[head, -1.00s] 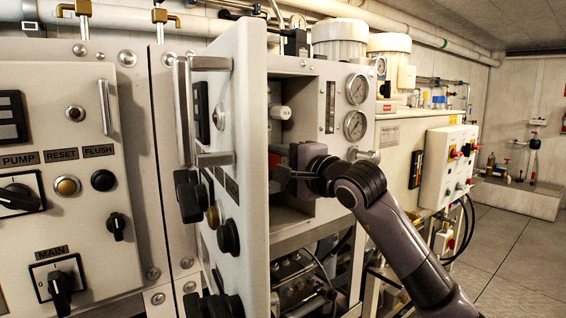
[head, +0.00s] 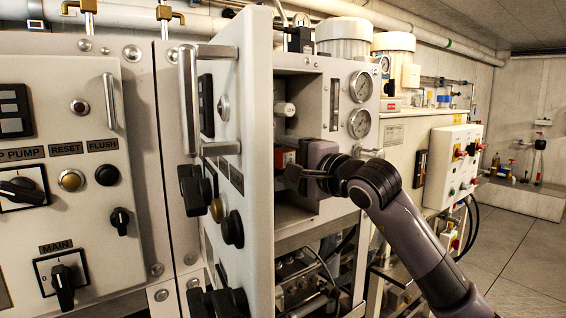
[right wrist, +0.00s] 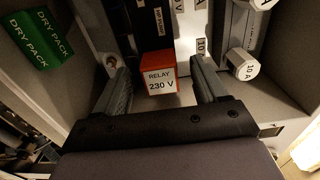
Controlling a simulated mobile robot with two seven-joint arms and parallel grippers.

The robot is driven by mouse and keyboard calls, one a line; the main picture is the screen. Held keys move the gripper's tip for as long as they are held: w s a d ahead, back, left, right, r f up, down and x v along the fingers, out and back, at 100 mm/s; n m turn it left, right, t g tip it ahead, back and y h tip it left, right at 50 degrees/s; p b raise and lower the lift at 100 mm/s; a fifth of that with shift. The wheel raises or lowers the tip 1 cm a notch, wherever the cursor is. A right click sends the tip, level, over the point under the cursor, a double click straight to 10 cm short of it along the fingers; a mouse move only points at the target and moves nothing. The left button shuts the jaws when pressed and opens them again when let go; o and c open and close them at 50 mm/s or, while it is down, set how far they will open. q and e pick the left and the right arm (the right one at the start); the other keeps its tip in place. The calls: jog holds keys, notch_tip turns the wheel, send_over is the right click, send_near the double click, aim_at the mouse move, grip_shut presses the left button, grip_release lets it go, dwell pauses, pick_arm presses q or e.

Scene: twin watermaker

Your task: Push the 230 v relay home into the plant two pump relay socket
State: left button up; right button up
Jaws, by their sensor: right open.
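The orange-red 230 V relay (right wrist: 158,74) sits inside the cabinet with its white label facing the right wrist camera. It shows in the head view as a small red block (head: 284,158) just behind my gripper. My right gripper (right wrist: 163,85) is open, with one finger on each side of the relay; a gap shows on both sides, wider on the right. In the head view the right gripper (head: 291,176) reaches in at the open cabinet. The relay's socket is hidden behind the relay, so how deep it sits cannot be told. My left gripper is not in view.
The open panel door (head: 257,160) stands close left of my gripper. A green dry pack (right wrist: 40,38) lies at the cabinet's left side. White 10 A fuse holders (right wrist: 243,64) are on the right. Pressure gauges (head: 360,123) sit on the cabinet front.

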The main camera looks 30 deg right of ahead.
aim_at(289, 160)
jog(key=shift+s+d+b, duration=0.2)
jog(key=shift+s+b, duration=0.4)
jog(key=shift+s, duration=1.75)
